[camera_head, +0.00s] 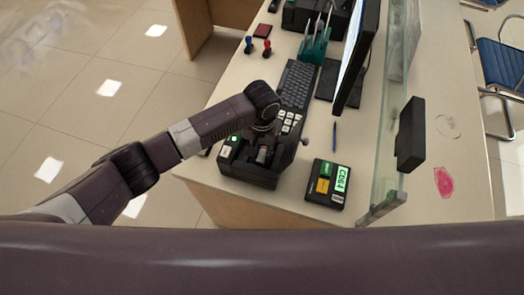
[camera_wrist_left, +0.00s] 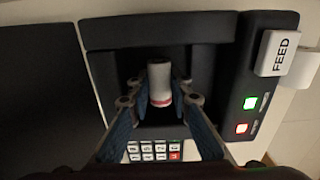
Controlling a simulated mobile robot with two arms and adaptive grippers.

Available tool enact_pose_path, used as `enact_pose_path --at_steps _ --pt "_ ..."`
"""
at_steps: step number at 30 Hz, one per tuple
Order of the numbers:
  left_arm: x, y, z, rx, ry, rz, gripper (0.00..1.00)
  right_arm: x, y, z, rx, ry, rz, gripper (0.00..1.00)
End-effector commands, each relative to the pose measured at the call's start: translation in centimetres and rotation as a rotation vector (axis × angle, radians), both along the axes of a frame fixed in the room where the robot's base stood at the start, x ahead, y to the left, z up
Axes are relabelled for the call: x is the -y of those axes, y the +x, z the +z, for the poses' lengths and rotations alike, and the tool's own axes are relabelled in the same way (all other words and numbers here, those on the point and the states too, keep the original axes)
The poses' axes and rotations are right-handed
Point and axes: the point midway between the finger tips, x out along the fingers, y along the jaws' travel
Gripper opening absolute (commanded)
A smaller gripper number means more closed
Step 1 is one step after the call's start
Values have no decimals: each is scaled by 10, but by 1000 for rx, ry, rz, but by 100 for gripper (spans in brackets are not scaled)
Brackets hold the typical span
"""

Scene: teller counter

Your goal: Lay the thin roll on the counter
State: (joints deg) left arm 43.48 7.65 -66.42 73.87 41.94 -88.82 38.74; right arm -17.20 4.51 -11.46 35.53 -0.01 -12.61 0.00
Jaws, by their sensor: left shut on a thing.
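The thin roll (camera_wrist_left: 160,82) is small and white with a reddish band at its near end. In the left wrist view it sits between the two fingers of my left gripper (camera_wrist_left: 161,98), inside the open bay of a dark printer (camera_wrist_left: 118,30). The gripper is shut on it. In the head view my left gripper (camera_head: 264,151) is over the printer (camera_head: 246,176) near the counter's front end, and the roll is mostly hidden there. I cannot tell whether the roll touches the bay floor. The counter (camera_head: 215,174) is beige. My right gripper is not in view.
A black device with a green display (camera_head: 326,184) lies right of the printer. A keyboard (camera_head: 297,84), a monitor (camera_head: 358,55) and a blue pen (camera_head: 335,134) are behind it. A glass screen (camera_head: 388,130) runs along the right. Bare counter shows left of the keyboard.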

Motion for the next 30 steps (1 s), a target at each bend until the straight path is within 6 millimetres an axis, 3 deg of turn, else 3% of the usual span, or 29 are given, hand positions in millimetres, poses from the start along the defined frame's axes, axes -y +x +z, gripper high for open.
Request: enact_pose_path --at_steps 14,15,19,30 --pt "0 -1 -8 -2 0 0 0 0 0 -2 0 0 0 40" --pt "0 -1 -8 -1 -1 -1 21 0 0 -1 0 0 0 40" --pt "0 -1 -8 -1 -1 -1 35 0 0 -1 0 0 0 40" --pt "2 -1 -8 -1 -4 -2 36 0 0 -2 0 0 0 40"
